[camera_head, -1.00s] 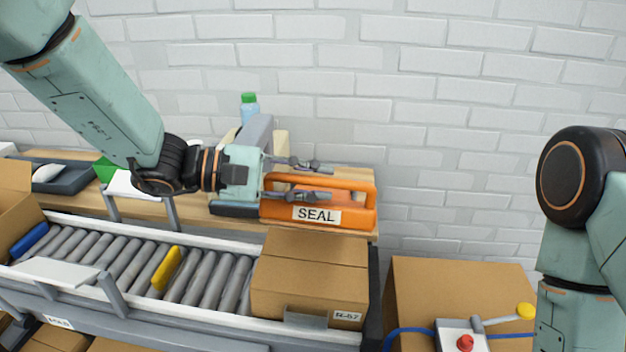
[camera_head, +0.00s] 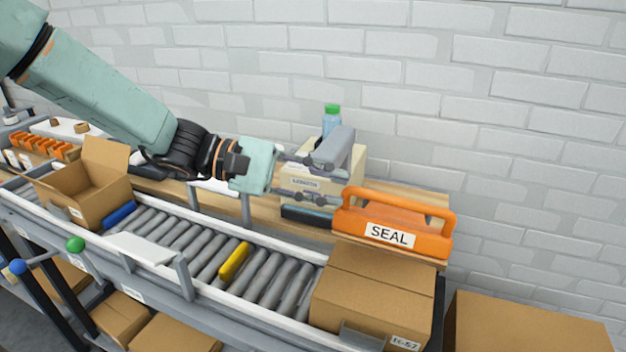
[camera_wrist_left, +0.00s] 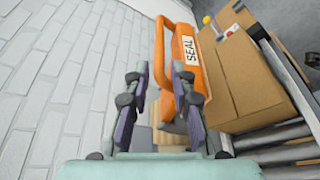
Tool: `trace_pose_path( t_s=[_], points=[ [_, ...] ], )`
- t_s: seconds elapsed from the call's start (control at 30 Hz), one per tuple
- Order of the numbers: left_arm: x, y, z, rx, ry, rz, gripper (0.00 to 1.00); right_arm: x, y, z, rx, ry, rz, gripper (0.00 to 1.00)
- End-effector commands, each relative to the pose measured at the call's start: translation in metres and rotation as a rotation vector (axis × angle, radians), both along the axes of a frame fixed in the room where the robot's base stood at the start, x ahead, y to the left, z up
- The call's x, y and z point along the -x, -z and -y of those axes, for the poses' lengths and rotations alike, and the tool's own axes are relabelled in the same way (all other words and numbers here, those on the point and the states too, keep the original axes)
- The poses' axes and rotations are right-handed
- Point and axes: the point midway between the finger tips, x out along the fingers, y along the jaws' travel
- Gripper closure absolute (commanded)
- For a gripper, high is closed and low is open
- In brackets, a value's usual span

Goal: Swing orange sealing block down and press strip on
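The orange sealing block (camera_head: 410,246), marked SEAL and with a bar handle, is upright at the bench's right end, behind a closed carton (camera_head: 372,300) on the conveyor. My left gripper (camera_head: 327,180) is open and empty, left of the block and apart from it. In the left wrist view, the open fingers of my left gripper (camera_wrist_left: 160,82) point toward the handle end of the sealing block (camera_wrist_left: 188,70), and nothing is between them. The carton (camera_wrist_left: 238,80) also shows there. I cannot make out a strip on it. My right gripper is not in view.
A grey tool (camera_head: 336,148), a beige box (camera_head: 350,172) and a green-capped bottle (camera_head: 332,118) stand behind my left gripper. The roller conveyor (camera_head: 190,240) runs left from the carton, with a yellow piece (camera_head: 234,261) on it. An open carton (camera_head: 88,185) is at far left.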

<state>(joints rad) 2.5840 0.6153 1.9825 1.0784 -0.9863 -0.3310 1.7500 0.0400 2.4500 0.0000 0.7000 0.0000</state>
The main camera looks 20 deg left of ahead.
Motion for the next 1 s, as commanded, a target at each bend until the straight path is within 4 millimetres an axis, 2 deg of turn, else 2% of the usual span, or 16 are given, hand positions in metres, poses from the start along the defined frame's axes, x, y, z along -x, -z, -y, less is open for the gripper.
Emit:
trace_pose_path(
  t_s=[0.2,0.57,0.7,0.87,1.0],
  points=[
    [0.004,-0.004,-0.015,0.002,-0.001,0.002,0.76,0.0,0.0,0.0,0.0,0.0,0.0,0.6],
    [0.005,-0.004,-0.019,0.0,0.0,0.001,0.76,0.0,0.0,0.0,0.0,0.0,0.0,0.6],
    [0.005,-0.006,-0.019,0.0,0.0,0.0,0.85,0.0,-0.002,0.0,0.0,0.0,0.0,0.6],
    [0.006,-0.016,-0.018,-0.004,0.002,-0.005,0.99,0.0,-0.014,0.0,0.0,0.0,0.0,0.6],
    [0.011,-0.024,-0.013,-0.01,0.017,-0.021,1.0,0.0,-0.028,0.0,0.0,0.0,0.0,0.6]
  ],
)
